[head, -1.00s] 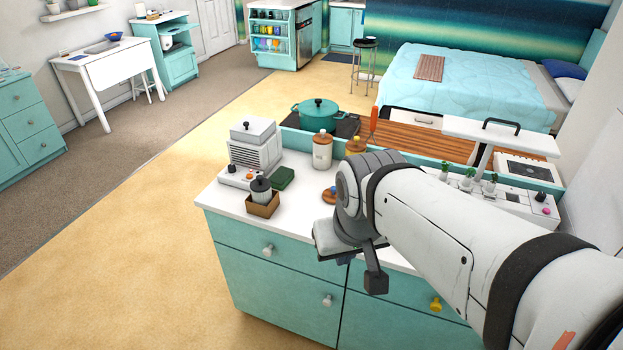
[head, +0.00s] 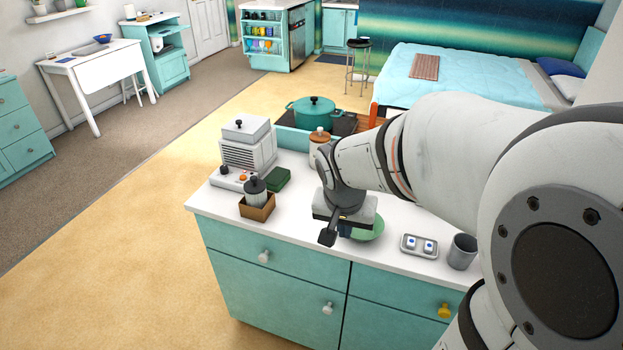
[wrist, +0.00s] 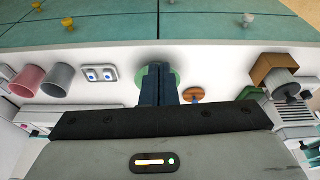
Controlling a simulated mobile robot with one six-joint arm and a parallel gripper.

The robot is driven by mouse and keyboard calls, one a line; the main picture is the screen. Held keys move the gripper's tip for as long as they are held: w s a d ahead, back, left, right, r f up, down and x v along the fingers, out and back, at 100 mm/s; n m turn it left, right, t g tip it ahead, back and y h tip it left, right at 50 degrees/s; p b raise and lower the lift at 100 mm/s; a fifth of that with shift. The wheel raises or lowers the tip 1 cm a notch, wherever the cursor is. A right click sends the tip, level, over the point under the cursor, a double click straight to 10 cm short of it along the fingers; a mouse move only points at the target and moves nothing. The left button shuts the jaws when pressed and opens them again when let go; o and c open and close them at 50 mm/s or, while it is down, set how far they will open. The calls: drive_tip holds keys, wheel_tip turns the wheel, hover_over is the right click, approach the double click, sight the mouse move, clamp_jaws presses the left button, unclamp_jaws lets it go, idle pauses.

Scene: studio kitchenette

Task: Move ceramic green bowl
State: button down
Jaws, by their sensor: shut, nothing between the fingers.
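The green bowl (head: 370,230) sits on the white counter in the head view, partly hidden behind my gripper (head: 345,233). In the wrist view the green bowl (wrist: 175,79) lies straight beyond the fingers, which cover its middle. My gripper (wrist: 158,70) has its dark fingers together and empty there. The fingertips overlap the bowl in the picture; whether they touch it I cannot tell.
The wrist view also shows a pink cup (wrist: 28,82) and a round wooden piece (wrist: 194,93).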

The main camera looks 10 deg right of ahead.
drive_tip(key=w+d+f+m, duration=0.1)
drive_tip(key=w+f, duration=0.1)
drive_tip(key=f, duration=0.3)
drive_tip(key=w+d+f+m+b, duration=0.1)
drive_tip(key=w+f, duration=0.1)
drive_tip(key=f, duration=0.3)
drive_tip(key=w+d+f+m+b, duration=0.1)
drive_tip(key=w+f, duration=0.1)
drive_tip(key=f, duration=0.4)
drive_tip(key=shift+w+d+f+h, duration=0.1)
drive_tip(key=shift+w+d+h, duration=0.1)
drive_tip(key=shift+w+h, duration=0.15)
drive_tip(key=shift+w+d+p, duration=0.95)
drive_tip(key=shift+w+d, duration=0.2)
drive_tip(key=shift+w, duration=0.05)
drive_tip(key=shift+w+d, duration=0.3)
drive_tip(key=shift+w, duration=0.05)
